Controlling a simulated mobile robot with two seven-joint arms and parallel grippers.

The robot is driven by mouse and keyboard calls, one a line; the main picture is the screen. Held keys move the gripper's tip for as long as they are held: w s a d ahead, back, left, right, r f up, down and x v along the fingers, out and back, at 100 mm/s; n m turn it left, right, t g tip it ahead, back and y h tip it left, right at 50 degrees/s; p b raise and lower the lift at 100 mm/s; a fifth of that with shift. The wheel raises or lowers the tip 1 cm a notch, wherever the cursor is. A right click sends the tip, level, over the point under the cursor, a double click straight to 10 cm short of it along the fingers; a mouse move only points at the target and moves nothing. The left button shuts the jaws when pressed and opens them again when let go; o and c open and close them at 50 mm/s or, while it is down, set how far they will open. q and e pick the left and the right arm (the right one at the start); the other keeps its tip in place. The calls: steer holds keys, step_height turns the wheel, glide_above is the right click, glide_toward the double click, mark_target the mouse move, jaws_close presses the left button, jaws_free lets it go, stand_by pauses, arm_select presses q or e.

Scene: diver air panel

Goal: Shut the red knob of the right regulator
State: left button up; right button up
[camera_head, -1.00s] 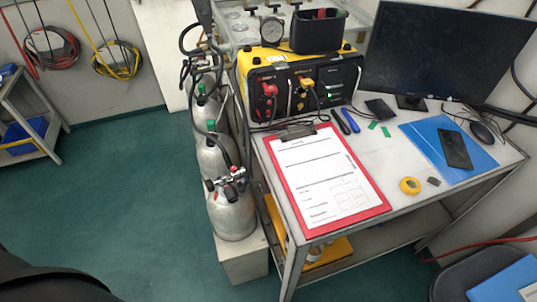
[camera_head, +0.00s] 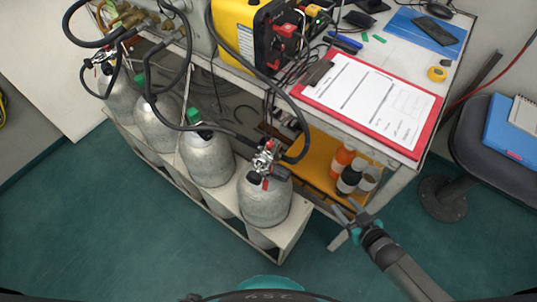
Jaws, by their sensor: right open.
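The right regulator (camera_head: 263,160) is a silver fitting with red parts and a black hose on top of the rightmost grey cylinder (camera_head: 265,205). Red shows at its upper side and lower front; which part is the knob is too small to tell. My right gripper (camera_head: 345,210) is open and empty, right of that cylinder and apart from it, beside the bench's lower shelf. A second regulator (camera_head: 103,58) sits on the leftmost cylinder (camera_head: 118,98). My left gripper is not in view.
The cylinders stand in a pale rack (camera_head: 292,232). A black hose (camera_head: 292,100) loops from the regulator toward the yellow case (camera_head: 232,32). Bottles (camera_head: 348,178) stand on the lower shelf. A chair (camera_head: 478,145) is at right. Green floor in front is clear.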

steer(key=w+a+r+n+t+y+b, duration=0.2)
steer(key=w+a+r+y+b, duration=0.2)
steer(key=w+r+y, duration=0.15)
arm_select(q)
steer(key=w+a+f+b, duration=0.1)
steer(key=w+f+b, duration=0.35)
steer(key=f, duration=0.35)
arm_select(e)
steer(key=n+g+y, duration=0.2)
steer(key=n+y, duration=0.2)
steer(key=y, duration=0.2)
glide_toward(273, 146)
steer(key=b+x, duration=0.2)
steer(key=x, duration=0.7)
steer(key=shift+w+a, duration=0.2)
steer(key=shift+a, duration=0.05)
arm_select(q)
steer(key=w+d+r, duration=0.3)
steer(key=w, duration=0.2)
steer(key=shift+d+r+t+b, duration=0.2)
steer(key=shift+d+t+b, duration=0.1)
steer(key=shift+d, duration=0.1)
arm_select(e)
steer(key=shift+w+a, duration=0.4)
steer(key=shift+a, duration=0.15)
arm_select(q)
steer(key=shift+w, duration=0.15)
arm_select(e)
jaws_close()
